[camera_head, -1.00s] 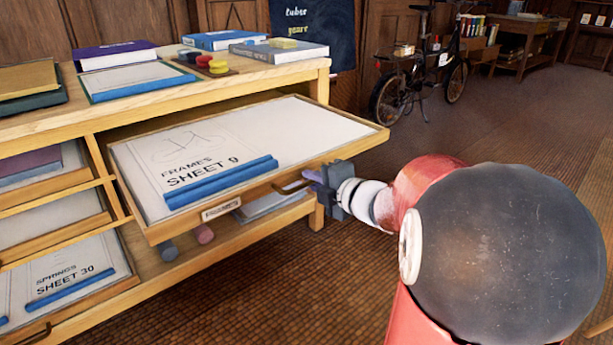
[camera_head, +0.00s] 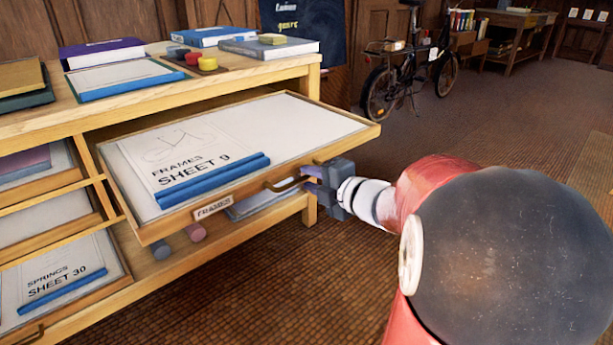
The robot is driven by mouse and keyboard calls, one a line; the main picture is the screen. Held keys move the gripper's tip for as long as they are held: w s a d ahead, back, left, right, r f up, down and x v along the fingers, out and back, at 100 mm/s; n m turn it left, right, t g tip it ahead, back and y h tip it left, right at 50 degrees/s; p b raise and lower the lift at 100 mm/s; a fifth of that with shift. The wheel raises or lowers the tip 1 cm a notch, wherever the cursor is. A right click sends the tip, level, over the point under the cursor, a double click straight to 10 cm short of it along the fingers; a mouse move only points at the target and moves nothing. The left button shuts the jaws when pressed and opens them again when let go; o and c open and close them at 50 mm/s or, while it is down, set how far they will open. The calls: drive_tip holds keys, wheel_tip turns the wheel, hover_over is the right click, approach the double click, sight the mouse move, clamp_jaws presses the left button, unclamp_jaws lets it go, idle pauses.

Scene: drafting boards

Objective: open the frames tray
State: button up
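The frames tray (camera_head: 310,123) is pulled well out of the wooden cabinet. It carries a sheet marked FRAMES SHEET 9 (camera_head: 185,155) with a blue strip (camera_head: 215,180) along its near edge. Its front bears a FRAMES label (camera_head: 213,207) and a curved handle (camera_head: 285,184). My gripper (camera_head: 312,180) is at the right end of the handle, with its two purplish fingers parted, one above the other. The fingers look open around or just off the handle's end; exact contact is too small to tell.
Other trays sit in the cabinet at left, one with SPRINGS SHEET 30 (camera_head: 62,275). Books and small coloured pots (camera_head: 208,63) stand on the cabinet top (camera_head: 130,112). Rolls (camera_head: 196,232) lie beneath the tray. A bicycle (camera_head: 405,85) stands behind; the floor at right is clear.

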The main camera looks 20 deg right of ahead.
drive_tip(key=v, duration=0.5)
drive_tip(key=shift+s+d+p, duration=0.1)
drive_tip(key=shift+s+p, duration=0.2)
wheel_tip(320, 180, up, 12)
drive_tip(key=s+m+g+h+p, duration=0.25)
drive_tip(key=m+h+p, duration=0.65)
drive_tip(key=m, duration=0.5)
drive_tip(key=s+a+m+g+y+p, duration=0.4)
drive_tip(key=s+a+m+g+p, duration=0.2)
drive_tip(key=s+a, duration=0.6)
drive_tip(key=s+m+p, duration=0.1)
drive_tip(key=s, duration=0.2)
drive_tip(key=shift+a+f+m+g, duration=0.25)
drive_tip(key=shift+f+m+g, duration=0.05)
drive_tip(key=shift+g, duration=0.05)
